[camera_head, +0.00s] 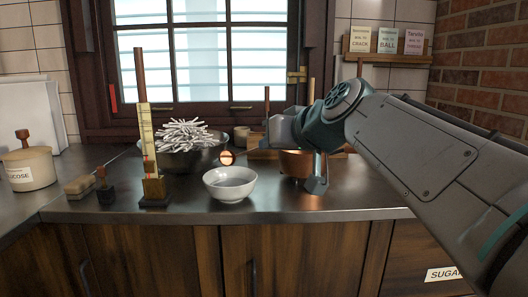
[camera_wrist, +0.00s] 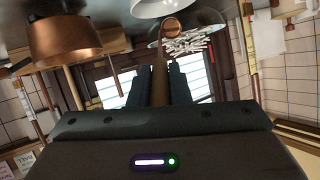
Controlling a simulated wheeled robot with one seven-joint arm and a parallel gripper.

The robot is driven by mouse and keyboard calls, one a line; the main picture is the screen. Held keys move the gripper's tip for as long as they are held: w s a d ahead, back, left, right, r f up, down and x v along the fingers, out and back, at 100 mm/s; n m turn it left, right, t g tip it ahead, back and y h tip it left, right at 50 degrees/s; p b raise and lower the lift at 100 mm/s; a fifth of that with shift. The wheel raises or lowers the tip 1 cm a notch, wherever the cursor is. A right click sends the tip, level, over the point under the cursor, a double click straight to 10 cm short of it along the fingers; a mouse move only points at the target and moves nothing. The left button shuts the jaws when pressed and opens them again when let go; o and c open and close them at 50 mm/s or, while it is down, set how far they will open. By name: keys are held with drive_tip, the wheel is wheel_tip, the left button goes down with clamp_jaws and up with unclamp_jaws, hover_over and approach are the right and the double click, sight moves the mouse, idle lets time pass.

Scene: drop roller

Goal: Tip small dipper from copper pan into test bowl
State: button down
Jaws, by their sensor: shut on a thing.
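My gripper (camera_head: 272,133) is shut on the wooden handle of the small dipper (camera_wrist: 160,62), which shows between the two dark fingers (camera_wrist: 160,80) in the wrist view. The dipper's round copper cup (camera_head: 227,158) is in the air above and behind the white test bowl (camera_head: 229,184), on its side as far as I can tell. Its contents cannot be made out. The test bowl stands upright on the counter; its edge also shows in the wrist view (camera_wrist: 152,8). The copper pan (camera_head: 296,163) is to the right, partly hidden behind my arm, and shows large in the wrist view (camera_wrist: 65,40).
A dark bowl of white sticks (camera_head: 180,158) stands behind the test bowl. A thermometer on a wooden stand (camera_head: 153,185), a brush (camera_head: 78,186) and a glucose jar (camera_head: 28,170) are to the left. The counter's front edge is clear.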

drive_tip(key=f+b, duration=0.1)
drive_tip(key=b, duration=0.1)
drive_tip(key=f+t+b, duration=0.1)
drive_tip(key=b, duration=0.2)
drive_tip(key=s+f+b, duration=0.1)
drive_tip(key=b, duration=0.2)
drive_tip(key=shift+d+y, duration=0.25)
drive_tip(key=shift+y, duration=0.15)
drive_tip(key=shift+t+b, duration=0.4)
drive_tip(key=shift+b, duration=0.25)
drive_tip(key=shift+r+p, duration=0.25)
drive_tip(key=shift+p, duration=0.3)
drive_tip(key=r+p, duration=0.1)
drive_tip(key=p, duration=0.2)
drive_tip(key=r+g+p, duration=0.1)
drive_tip(key=p, duration=0.3)
drive_tip(key=shift+w+a+r+h, duration=0.2)
drive_tip(key=shift+w+r+h, duration=0.1)
drive_tip(key=shift+w, duration=0.1)
drive_tip(key=shift+r+g+p, duration=0.1)
drive_tip(key=shift+g+p, duration=0.3)
drive_tip(key=shift+p, duration=0.45)
